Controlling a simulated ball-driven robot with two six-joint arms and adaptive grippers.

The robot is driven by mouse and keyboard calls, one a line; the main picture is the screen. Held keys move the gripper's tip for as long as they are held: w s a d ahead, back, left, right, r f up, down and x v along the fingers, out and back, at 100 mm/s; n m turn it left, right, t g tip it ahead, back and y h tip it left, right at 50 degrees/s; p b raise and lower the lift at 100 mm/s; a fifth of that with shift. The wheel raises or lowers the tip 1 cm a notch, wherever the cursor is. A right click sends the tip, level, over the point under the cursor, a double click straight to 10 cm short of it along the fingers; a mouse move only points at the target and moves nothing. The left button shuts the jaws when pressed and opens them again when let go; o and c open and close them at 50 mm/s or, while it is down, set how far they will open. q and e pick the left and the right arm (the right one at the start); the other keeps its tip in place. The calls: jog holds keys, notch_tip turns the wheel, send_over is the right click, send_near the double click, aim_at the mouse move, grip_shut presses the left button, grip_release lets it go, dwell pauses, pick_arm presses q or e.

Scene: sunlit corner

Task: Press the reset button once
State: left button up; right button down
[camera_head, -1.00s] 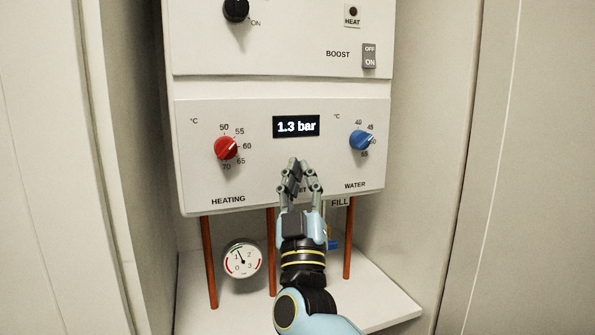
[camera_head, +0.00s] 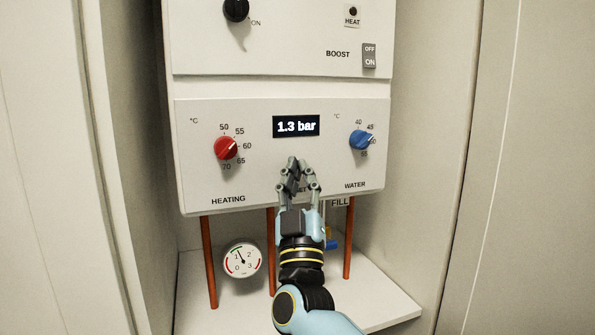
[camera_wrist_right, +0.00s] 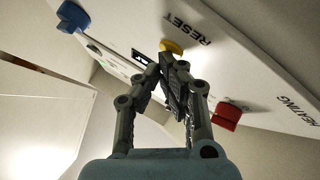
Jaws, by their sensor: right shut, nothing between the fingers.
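The reset button is a yellow round button (camera_wrist_right: 172,46) in the right wrist view, beside the RESET label (camera_wrist_right: 187,28) on the white boiler panel. In the head view my right gripper (camera_head: 293,165) hides the button, and only the end of its label shows. The right gripper is shut and empty, pointing up at the panel just below the display (camera_head: 296,126), which reads 1.3 bar. In the wrist view its fingertips (camera_wrist_right: 167,62) are right by the button; I cannot tell whether they touch it. My left gripper is not in view.
A red heating knob (camera_head: 226,148) is left of the gripper and a blue water knob (camera_head: 360,140) right. Below are copper pipes (camera_head: 208,262), a pressure gauge (camera_head: 242,260), the FILL label (camera_head: 339,203) and a white shelf (camera_head: 375,300). Cabinet walls close both sides.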

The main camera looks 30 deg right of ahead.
jog(key=shift+s+a+p, duration=0.15)
jog(key=shift+s+p, duration=0.3)
jog(key=shift+s, duration=0.25)
jog(key=s+p, duration=0.1)
jog(key=s, duration=0.1)
jog(key=s+a+p, duration=0.1)
jog(key=s, duration=0.2)
jog(key=shift+a, duration=0.1)
dwell(0.9)
